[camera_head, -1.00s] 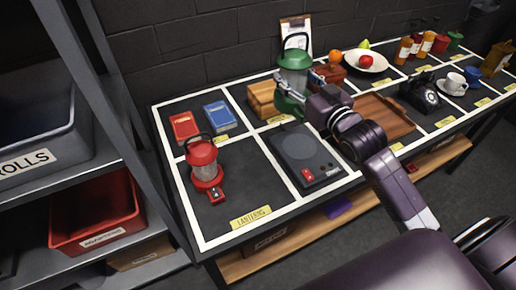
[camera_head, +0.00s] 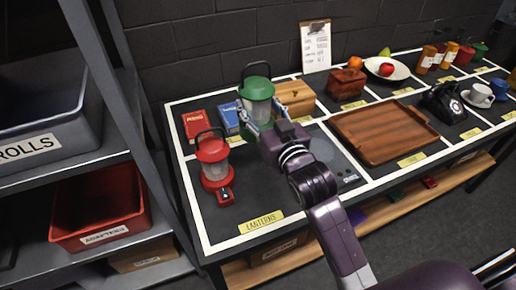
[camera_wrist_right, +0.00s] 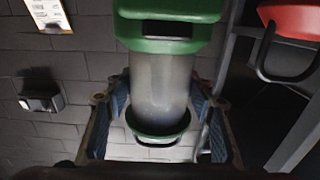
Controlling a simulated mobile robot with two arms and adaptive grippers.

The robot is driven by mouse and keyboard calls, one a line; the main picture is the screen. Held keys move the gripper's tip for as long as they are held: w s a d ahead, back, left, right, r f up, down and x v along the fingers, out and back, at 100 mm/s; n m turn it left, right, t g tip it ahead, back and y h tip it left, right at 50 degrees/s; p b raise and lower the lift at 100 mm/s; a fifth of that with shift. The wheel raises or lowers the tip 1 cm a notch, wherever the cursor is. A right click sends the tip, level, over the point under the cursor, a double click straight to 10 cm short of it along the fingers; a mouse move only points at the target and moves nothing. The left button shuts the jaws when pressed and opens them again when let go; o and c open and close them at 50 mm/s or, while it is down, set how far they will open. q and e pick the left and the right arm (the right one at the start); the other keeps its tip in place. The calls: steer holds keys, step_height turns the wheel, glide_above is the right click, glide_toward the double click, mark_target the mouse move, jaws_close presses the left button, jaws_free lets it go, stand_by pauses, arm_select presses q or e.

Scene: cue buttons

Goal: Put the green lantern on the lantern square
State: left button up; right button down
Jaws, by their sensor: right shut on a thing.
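The green lantern (camera_head: 257,98), with a clear body and black handle, is held upright by my right gripper (camera_head: 265,124). In the right wrist view, the lantern (camera_wrist_right: 163,80) is between the two fingers of the gripper (camera_wrist_right: 160,100). The lantern square (camera_head: 275,192) is the white-outlined dark area at the table's near left, with a yellow "LANTERNS" label (camera_head: 262,222). A red lantern (camera_head: 213,160) stands in its left part; it also shows in the right wrist view (camera_wrist_right: 298,20). My left gripper is not in view.
Red (camera_head: 196,124) and blue (camera_head: 229,119) boxes lie behind the lantern square. A dark device (camera_head: 325,150) is right of it, partly behind my arm. A wooden tray (camera_head: 385,132) lies farther right. The square's middle and right look free. A metal shelf (camera_head: 95,158) stands left.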

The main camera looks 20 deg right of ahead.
step_height(320, 180, down, 13)
steer(key=shift+r+b, duration=0.1)
steer(key=shift+b, duration=0.45)
steer(key=c, duration=0.9)
jaws_free()
steer(key=shift+f, duration=0.25)
steer(key=shift+s+r, duration=0.1)
steer(key=shift+r, duration=0.05)
steer(key=s, duration=0.8)
steer(key=s+d+b, duration=0.1)
steer(key=s, duration=0.2)
steer(key=shift+s, duration=0.4)
